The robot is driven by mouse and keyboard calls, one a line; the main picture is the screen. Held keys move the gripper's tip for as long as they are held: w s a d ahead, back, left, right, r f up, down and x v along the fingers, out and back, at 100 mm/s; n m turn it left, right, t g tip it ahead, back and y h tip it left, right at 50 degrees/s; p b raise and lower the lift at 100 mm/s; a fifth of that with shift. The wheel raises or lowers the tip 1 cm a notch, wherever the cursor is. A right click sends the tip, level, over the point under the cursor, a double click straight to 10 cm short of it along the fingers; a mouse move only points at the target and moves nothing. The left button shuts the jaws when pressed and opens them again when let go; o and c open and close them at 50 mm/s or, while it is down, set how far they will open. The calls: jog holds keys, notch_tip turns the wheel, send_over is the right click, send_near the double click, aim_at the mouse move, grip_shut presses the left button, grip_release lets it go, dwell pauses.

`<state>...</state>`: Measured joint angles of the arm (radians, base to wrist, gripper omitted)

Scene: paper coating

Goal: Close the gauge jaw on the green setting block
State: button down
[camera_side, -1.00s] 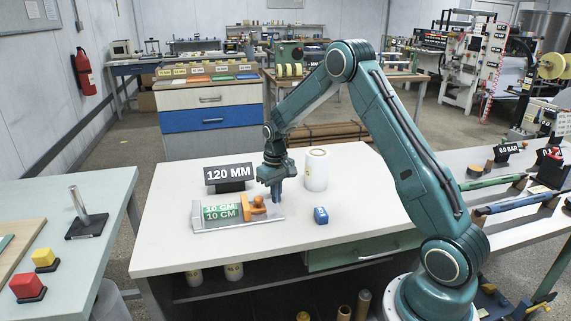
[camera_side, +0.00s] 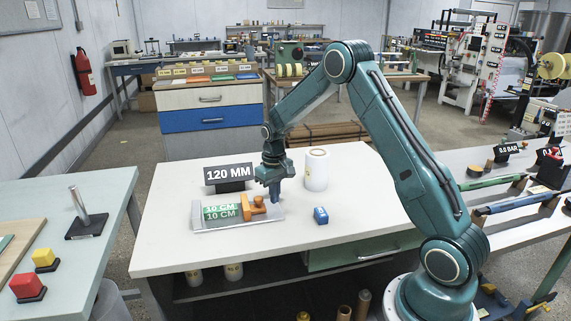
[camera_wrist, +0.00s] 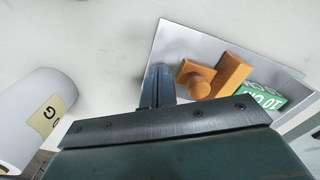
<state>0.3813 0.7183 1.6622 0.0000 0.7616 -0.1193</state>
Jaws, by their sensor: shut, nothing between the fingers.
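The gauge is a grey plate (camera_side: 262,221) on the white table. The green setting block (camera_side: 221,211), marked 10 CM, lies on its left part. The orange gauge jaw (camera_side: 246,209), with a round knob, stands at the block's right side; whether they touch I cannot tell. In the wrist view the jaw (camera_wrist: 231,75) is close to the partly hidden green block (camera_wrist: 262,103). My gripper (camera_side: 274,193) is shut and empty, pointing down just right of the knob. Its fingers also show in the wrist view (camera_wrist: 158,82), apart from the knob.
A black sign reading 120 MM (camera_side: 229,175) stands behind the gauge. A white roll (camera_side: 316,171) stands upright behind and right of my gripper. The table's front and right are mostly clear.

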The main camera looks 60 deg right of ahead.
aim_at(260, 197)
jog(key=shift+w+a, duration=1.55)
dwell(2.3)
jog(key=shift+s+d, duration=0.1)
jog(key=shift+d, duration=0.05)
jog(key=shift+s+d, duration=0.6)
jog(key=shift+s, duration=0.05)
notch_tip(260, 197, up, 8)
dwell(1.5)
jog(key=shift+r, duration=0.1)
